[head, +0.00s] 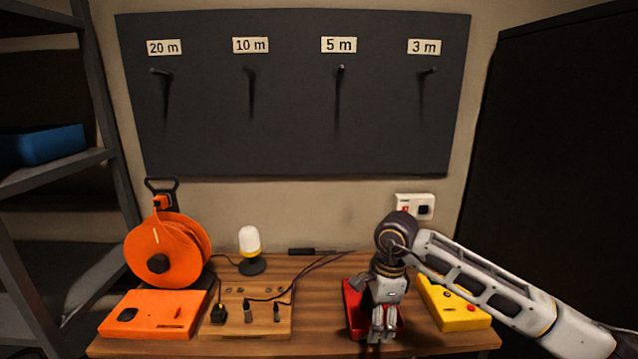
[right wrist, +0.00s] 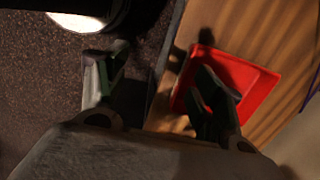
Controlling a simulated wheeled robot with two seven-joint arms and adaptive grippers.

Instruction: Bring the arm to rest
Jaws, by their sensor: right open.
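My right arm (head: 490,285) comes in from the right, and its gripper (head: 380,335) hangs pointing down in front of the red tray (head: 354,302) near the desk's front edge. In the right wrist view the two fingers of this gripper (right wrist: 158,85) stand wide apart with nothing between them. One finger overlaps the red tray (right wrist: 262,92) in that view, and the other is over the dark floor beyond the desk edge. I cannot tell the height of the gripper above the tray. My left gripper is not in view.
The wooden desk (head: 320,270) bears an orange cable reel (head: 185,240), an orange box (head: 150,325), a wooden board with plugs (head: 262,318), a lamp (head: 250,245) and a yellow box (head: 465,314). A dark panel (head: 300,130) with labelled empty pegs hangs behind.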

